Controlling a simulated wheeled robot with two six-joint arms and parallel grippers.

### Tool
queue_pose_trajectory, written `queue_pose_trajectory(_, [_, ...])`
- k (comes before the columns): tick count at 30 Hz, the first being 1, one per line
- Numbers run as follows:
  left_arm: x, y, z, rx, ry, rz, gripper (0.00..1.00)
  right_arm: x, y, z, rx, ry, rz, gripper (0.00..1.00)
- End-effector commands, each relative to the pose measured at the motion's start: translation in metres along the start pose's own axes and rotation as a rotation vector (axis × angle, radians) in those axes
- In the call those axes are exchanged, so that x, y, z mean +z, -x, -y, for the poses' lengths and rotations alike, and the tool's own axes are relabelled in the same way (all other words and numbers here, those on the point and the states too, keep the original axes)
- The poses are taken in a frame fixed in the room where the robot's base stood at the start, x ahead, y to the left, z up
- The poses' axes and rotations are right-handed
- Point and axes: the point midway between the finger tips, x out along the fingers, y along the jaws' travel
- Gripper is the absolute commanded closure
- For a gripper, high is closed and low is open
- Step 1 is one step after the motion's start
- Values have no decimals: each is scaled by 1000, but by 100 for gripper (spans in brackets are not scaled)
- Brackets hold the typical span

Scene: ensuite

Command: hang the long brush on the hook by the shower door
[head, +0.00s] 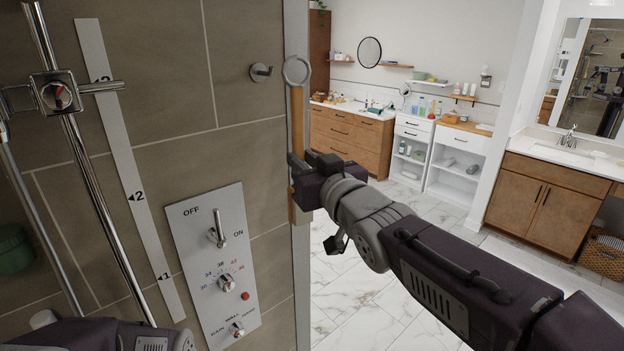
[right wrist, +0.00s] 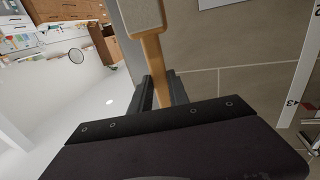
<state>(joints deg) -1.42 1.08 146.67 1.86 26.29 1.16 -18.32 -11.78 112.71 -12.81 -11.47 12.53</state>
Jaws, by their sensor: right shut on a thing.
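The long brush (head: 298,120) is upright, with a pale wooden handle and a grey ring (head: 297,70) at its top end. My right gripper (head: 299,172) is shut on the handle, and my gripper hides part of it. The right wrist view shows the wooden handle (right wrist: 155,62) between the fingers (right wrist: 158,90) and the brush's broad head (right wrist: 140,14) beyond them. The hook (head: 262,72) is a small metal peg on the tiled wall, left of the ring at about the same height in the picture. The ring and hook appear apart. My left gripper is out of view.
A shower control panel (head: 215,262) with levers and knobs is on the wall below the hook. A chrome shower rail (head: 85,170) stands at left. The wall's edge (head: 301,290) is close to my right gripper. Open marble floor (head: 365,290) lies to the right.

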Motion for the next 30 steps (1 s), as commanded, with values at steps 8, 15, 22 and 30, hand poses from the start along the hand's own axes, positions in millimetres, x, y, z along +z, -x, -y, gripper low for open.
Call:
queue_pose_trajectory(8, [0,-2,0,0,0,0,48,-3,-2,2,-4,0,-7,100])
queue_pose_trajectory(15, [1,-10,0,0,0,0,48,0,-18,6,-3,-2,-5,100])
queue_pose_trajectory(22, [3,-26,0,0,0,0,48,4,-35,10,-1,-1,-6,100])
queue_pose_trajectory(30, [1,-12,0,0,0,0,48,-2,-54,16,-5,-1,-3,100])
